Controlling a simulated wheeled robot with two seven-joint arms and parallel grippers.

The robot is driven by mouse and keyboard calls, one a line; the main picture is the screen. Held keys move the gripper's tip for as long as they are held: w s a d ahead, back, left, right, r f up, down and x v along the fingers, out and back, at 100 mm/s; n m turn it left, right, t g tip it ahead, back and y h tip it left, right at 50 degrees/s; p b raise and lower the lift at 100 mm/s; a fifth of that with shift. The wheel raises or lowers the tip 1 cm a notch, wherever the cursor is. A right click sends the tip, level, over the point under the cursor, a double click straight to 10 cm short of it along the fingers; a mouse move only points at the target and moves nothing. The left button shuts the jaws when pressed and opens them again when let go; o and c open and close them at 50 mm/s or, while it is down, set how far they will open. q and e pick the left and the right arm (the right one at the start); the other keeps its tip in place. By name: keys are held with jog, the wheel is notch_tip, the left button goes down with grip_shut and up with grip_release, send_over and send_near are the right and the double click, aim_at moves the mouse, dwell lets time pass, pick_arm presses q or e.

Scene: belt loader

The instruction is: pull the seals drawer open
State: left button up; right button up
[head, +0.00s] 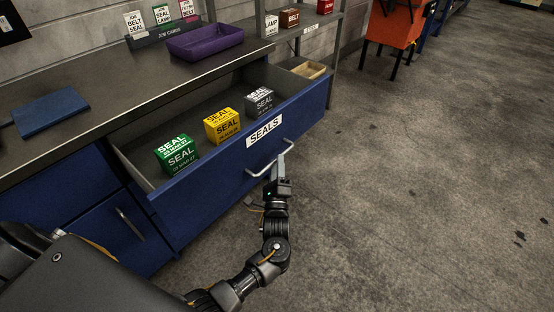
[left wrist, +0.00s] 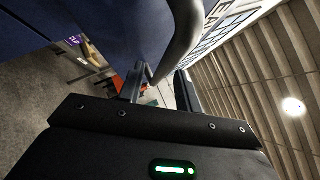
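The seals drawer (head: 220,176) is a blue drawer standing well out from the bench, its inside showing, with a white SEALS label (head: 264,131). Its pale bar handle (head: 259,171) is on the front; the handle also looms close in the left wrist view (left wrist: 186,38). My left gripper (head: 281,163) is at the handle's right part. In the left wrist view its fingers (left wrist: 158,88) are apart, with a gap between them and the bar by their tips; I cannot tell whether they touch it. My right gripper is not in view.
Green (head: 176,153), yellow (head: 222,125) and dark grey (head: 259,100) seal boxes stand in the drawer. A purple tray (head: 205,41) and blue pad (head: 50,112) lie on the worktop (head: 112,92). Another blue drawer (head: 116,232) is lower left. Floor at right is clear.

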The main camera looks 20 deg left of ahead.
pick_arm(q)
jog(key=v, duration=0.8)
jog(key=shift+s, duration=0.2)
jog(key=shift+d+f, duration=0.1)
jog(key=shift+f, duration=0.05)
